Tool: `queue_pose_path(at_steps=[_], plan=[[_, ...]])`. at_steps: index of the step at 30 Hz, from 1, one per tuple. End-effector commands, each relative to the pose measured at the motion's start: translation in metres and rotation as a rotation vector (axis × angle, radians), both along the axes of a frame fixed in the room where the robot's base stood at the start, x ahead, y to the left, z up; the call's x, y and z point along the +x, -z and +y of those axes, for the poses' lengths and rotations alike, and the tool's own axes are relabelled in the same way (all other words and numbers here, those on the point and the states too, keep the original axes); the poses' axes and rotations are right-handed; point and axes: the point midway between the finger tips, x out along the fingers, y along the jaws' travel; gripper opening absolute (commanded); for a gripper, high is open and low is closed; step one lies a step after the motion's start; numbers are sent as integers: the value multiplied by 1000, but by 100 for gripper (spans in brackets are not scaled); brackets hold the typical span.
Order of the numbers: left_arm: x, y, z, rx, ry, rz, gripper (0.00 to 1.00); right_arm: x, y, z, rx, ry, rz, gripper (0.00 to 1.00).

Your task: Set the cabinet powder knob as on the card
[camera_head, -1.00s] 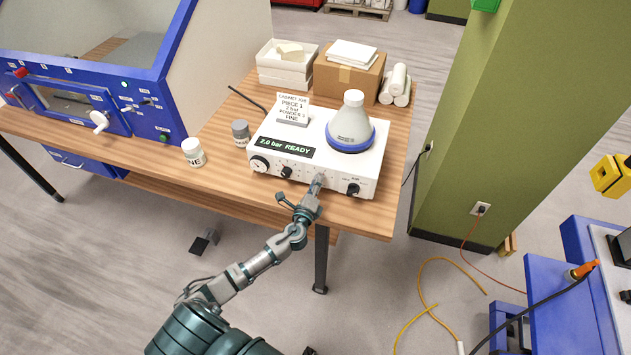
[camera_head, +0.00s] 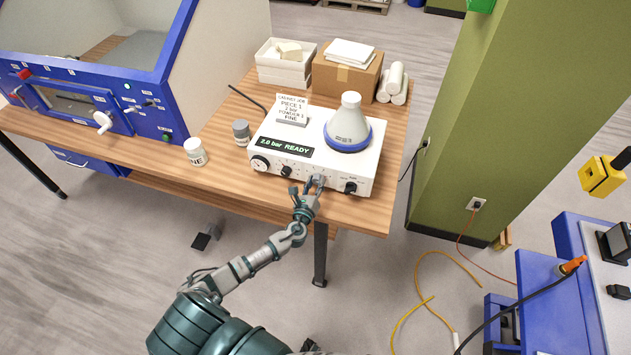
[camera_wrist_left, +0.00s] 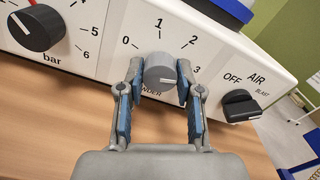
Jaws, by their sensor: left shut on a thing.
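The white control unit (camera_head: 345,178) stands on the wooden bench, with its display reading 2.0 bar READY. My left gripper (camera_head: 315,183) is at its front panel. In the left wrist view, its two fingers (camera_wrist_left: 159,82) are shut on the grey powder knob (camera_wrist_left: 159,68), one on each side. The scale around the knob shows 0, 1, 2 and 3. A pale mark on the knob's face lies towards the right, near the 3 side. The card (camera_head: 292,105) stands on the unit and reads piece 1, 2 bar, powder, fine; its powder number is too small to read surely. My right gripper is not in view.
The bar knob (camera_wrist_left: 36,28) is left of the gripper, and the black air switch (camera_wrist_left: 240,105) is close on the right. A white and blue flask (camera_head: 348,125) sits on the unit. Two jars (camera_head: 195,152) stand to its left, beside the blue cabinet (camera_head: 150,110).

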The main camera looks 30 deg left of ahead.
Motion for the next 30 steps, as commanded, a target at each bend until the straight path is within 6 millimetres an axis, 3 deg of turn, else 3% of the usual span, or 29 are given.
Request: queue_pose_path(at_steps=[1,18,19,22,30], plan=[[-3,9,-2,9,5,19,0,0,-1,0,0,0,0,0],[-3,9,-2,40,3,26,0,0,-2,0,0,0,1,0],[-3,9,-2,40,3,26,38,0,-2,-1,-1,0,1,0],[-3,8,-1,40,2,24,60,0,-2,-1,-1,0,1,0],[-2,3,-1,41,1,16,60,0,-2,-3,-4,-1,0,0]])
